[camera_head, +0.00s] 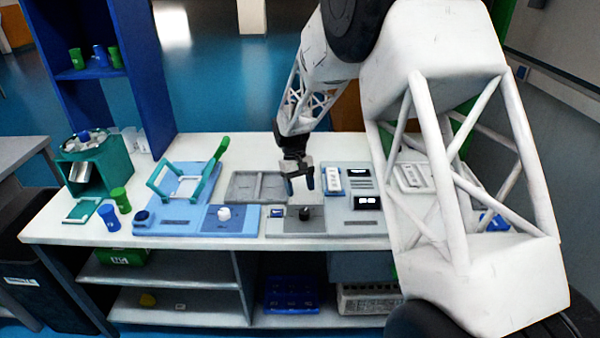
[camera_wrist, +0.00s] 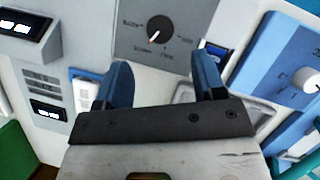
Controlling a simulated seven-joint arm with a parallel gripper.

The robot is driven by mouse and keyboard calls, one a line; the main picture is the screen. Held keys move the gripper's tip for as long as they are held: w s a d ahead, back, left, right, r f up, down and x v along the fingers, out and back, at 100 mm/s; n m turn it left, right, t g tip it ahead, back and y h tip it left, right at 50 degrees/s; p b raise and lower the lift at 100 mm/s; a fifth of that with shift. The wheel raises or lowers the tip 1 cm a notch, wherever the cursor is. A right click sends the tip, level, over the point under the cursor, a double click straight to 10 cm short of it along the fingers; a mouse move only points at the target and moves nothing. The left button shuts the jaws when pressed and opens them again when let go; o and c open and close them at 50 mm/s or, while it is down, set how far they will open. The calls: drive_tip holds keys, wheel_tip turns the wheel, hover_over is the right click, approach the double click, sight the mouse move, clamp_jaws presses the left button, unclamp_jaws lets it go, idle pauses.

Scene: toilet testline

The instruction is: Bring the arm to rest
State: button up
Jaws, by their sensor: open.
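My arm reaches down over the white workbench (camera_head: 80,226) in the head view. My gripper (camera_head: 300,188) hangs above the middle of the bench, behind the grey panel with a black knob (camera_head: 305,214). Its two blue-tipped fingers are apart and nothing is between them. In the wrist view my gripper (camera_wrist: 163,85) is open and empty, with the black knob (camera_wrist: 160,29) beyond the fingertips. The fingers appear clear of the panel. My upper arm links hide part of the right side of the bench.
A blue panel with a white knob (camera_head: 224,213) and a teal-handled frame (camera_head: 185,182) stand left of my gripper. A teal machine (camera_head: 85,170), green cups and blue cups are farther left. A grey unit with displays (camera_head: 367,202) is close on the right.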

drive_tip(key=shift+r, duration=0.15)
drive_tip(key=s+d+r+m+t+y, duration=0.1)
drive_tip(key=s+d+r+t, duration=0.1)
drive_tip(key=s+d+r, duration=0.55)
drive_tip(key=s+d+r+m+t, duration=0.1)
drive_tip(key=s+d+r, duration=0.3)
drive_tip(key=s+r, duration=0.65)
drive_tip(key=s+d+r+m+t, duration=0.1)
drive_tip(key=s+d+t, duration=0.1)
drive_tip(key=s, duration=1.1)
drive_tip(key=s+d+r+m+t, duration=0.1)
drive_tip(key=s+d, duration=0.3)
drive_tip(key=s, duration=0.8)
drive_tip(key=shift+s+d+r+m+t+y, duration=0.35)
drive_tip(key=shift+d+r+m+t+y, duration=0.05)
drive_tip(key=shift+m, duration=0.2)
